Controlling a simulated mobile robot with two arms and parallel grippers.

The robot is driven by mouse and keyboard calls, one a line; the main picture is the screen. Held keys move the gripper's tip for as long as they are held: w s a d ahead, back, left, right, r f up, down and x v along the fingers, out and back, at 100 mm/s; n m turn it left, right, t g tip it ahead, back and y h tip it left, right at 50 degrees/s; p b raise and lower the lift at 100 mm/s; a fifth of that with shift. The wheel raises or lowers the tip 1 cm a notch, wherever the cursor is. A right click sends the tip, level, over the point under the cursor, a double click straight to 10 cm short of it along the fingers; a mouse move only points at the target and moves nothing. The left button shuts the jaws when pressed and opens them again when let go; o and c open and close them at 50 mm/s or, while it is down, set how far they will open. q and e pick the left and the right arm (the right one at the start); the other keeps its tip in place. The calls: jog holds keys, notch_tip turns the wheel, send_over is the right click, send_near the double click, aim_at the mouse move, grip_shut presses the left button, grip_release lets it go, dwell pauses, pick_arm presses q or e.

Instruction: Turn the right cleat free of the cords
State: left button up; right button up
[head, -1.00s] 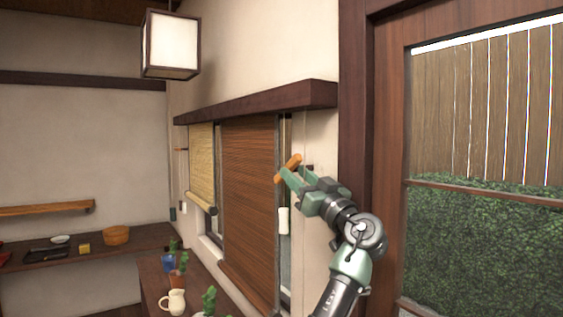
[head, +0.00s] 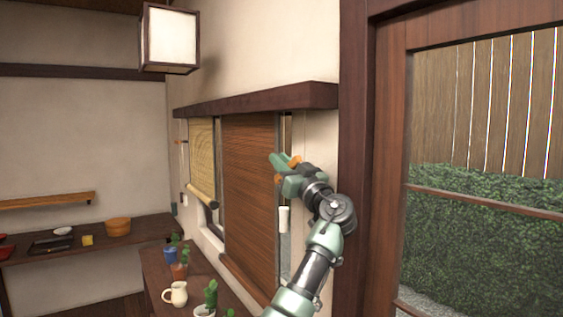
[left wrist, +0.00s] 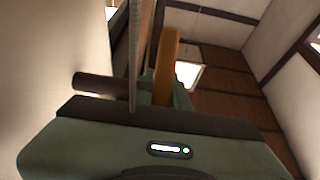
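The right cleat (head: 294,161) is an orange wooden bar on the wall beside the brown blind (head: 247,190). My left gripper (head: 284,166) is at it, with the cleat's ends showing on both sides of the green fingers. In the left wrist view the cleat (left wrist: 167,62) stands upright at the fingers, which look shut on it, though their contact is partly hidden. A pale cord (left wrist: 136,70) runs close beside it there; I cannot tell whether it touches. A white cord pull (head: 283,218) hangs below the gripper. My right gripper is not in view.
A dark peg (left wrist: 105,87) sticks out from the wall beside the cleat. A yellow blind (head: 202,158) hangs left of the brown one. Below is a shelf (head: 232,290) with a white jug (head: 175,294) and cactus pots. A dark door frame (head: 360,150) stands at right.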

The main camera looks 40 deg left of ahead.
pick_arm(q)
grip_shut()
jog(key=shift+h, duration=0.3)
jog(key=shift+w+a+f+h+p, duration=0.15)
jog(key=shift+h+p, duration=0.2)
jog(key=shift+h, duration=0.35)
jog(key=shift+g+h+p, duration=0.5)
jog(key=shift+h+p, duration=0.2)
jog(key=h+p, duration=0.2)
jog(key=f+g+h+p, duration=0.1)
jog(key=h+p, duration=0.1)
jog(key=p, duration=0.1)
jog(key=f+g+h+p, duration=0.1)
jog(key=p, duration=0.2)
jog(key=shift+a+h, duration=0.1)
jog(key=shift+h, duration=0.3)
jog(key=shift+f+g+h+p, duration=0.3)
jog(key=shift+g+h+p, duration=0.15)
jog(key=shift+p, duration=0.35)
jog(key=o, duration=0.7)
grip_release()
jog(key=shift+f, duration=0.1)
